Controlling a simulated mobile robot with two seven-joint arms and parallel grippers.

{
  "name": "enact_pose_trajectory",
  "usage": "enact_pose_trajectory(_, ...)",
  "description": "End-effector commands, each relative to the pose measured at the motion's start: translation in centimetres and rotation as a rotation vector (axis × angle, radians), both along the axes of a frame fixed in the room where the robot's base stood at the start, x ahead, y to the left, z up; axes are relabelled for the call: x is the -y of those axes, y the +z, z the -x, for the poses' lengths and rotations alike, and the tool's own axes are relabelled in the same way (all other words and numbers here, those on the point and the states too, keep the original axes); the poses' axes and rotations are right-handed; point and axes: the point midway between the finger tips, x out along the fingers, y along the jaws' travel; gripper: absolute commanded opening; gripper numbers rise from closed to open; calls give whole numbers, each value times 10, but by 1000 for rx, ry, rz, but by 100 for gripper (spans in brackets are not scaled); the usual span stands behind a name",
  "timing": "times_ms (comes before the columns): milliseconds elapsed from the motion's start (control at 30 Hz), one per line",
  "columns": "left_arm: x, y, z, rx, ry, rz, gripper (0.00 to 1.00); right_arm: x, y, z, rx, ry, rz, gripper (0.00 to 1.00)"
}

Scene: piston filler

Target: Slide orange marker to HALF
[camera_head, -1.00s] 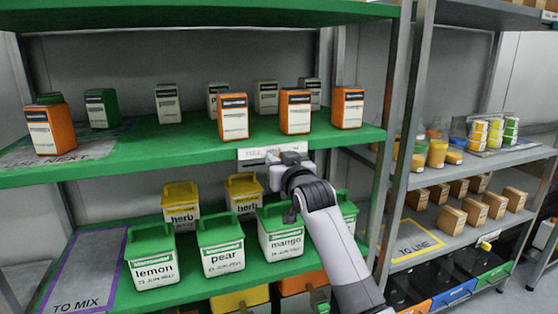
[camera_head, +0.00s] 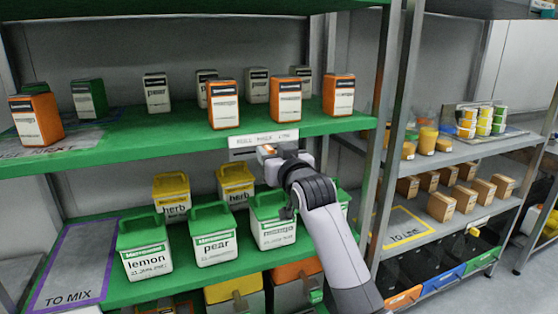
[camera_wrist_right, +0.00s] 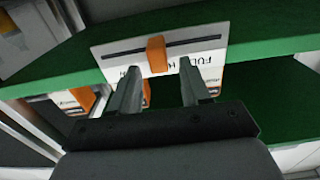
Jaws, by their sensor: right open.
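The orange marker (camera_wrist_right: 156,54) stands out from the slot of a white label plate (camera_wrist_right: 105,60) on the green shelf's front edge. In the right wrist view it is near the slot's middle. The lettering appears upside down there, with FULL to the right; the fingers and marker hide part of it. My right gripper (camera_wrist_right: 158,72) is open, its fingertips to either side of the marker with gaps. In the head view the plate (camera_head: 264,138) shows above my right gripper (camera_head: 274,156), with the marker (camera_head: 269,149) small at its tip. My left gripper is out of view.
Orange, green and white boxes stand on the upper green shelf (camera_head: 180,142). Lidded tubs, such as the lemon tub (camera_head: 147,262), stand on the lower shelf below my gripper. A metal upright (camera_head: 400,130) stands to the right.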

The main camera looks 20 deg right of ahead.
Motion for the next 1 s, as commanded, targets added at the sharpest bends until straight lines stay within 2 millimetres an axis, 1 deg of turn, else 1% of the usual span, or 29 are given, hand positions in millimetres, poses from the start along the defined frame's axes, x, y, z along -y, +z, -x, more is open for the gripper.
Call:
enact_pose_trajectory(33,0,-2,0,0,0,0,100,0,-1,7,1,0,0,47)
enact_pose_trajectory(200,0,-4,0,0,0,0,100,1,-1,25,1,0,1,47)
enact_pose_trajectory(400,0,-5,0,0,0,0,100,1,0,37,0,0,1,47)
enact_pose_trajectory(900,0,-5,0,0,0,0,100,1,0,40,0,0,1,47)
enact_pose_trajectory(967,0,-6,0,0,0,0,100,1,-2,40,-2,0,1,47)
enact_pose_trajectory(1000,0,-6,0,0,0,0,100,1,-6,41,-6,0,2,47)
